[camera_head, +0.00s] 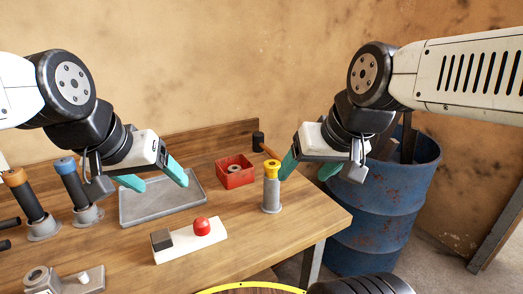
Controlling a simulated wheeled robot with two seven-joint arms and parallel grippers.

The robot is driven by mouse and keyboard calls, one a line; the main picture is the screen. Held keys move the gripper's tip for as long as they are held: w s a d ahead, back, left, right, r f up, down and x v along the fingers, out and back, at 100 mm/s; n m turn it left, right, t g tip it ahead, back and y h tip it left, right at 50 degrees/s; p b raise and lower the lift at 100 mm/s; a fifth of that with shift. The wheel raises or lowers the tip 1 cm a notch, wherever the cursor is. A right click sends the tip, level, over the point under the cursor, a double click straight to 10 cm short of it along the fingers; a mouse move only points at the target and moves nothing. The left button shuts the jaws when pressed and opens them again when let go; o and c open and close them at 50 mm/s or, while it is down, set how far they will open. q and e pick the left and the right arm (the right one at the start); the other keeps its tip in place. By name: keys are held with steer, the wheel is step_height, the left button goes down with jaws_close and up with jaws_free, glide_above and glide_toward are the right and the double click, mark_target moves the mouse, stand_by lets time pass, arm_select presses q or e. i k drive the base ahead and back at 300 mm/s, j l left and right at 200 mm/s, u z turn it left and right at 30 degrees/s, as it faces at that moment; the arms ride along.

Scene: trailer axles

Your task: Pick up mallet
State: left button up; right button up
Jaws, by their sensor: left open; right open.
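A mallet with a black head (258,142) lies at the back right of the wooden table. Its short visible orange handle slants right toward my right gripper. My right gripper (307,172) is open, with teal fingers, just right of the mallet and above the table's right edge; I cannot tell whether it touches the handle. My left gripper (157,181) is open and empty above the grey tray (165,211), well left of the mallet.
A red box (234,178) with a ring part sits left of the mallet. A yellow-topped tool stands in a grey holder (271,208) in front. A white block with a red button (201,226) lies nearer. A blue barrel (378,225) stands right of the table.

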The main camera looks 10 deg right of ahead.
mark_target(258, 145)
steer(key=l+u, duration=0.15)
steer(key=u, duration=0.55)
steer(key=l+u, duration=0.7)
steer(key=k+l, duration=0.1)
steer(key=l, duration=0.25)
steer(key=k+l+u, duration=0.1)
steer(key=l, duration=0.2)
steer(key=k+l, duration=0.1)
steer(key=l, duration=0.25)
steer(key=k+l+u, duration=0.1)
steer(key=l, duration=0.25)
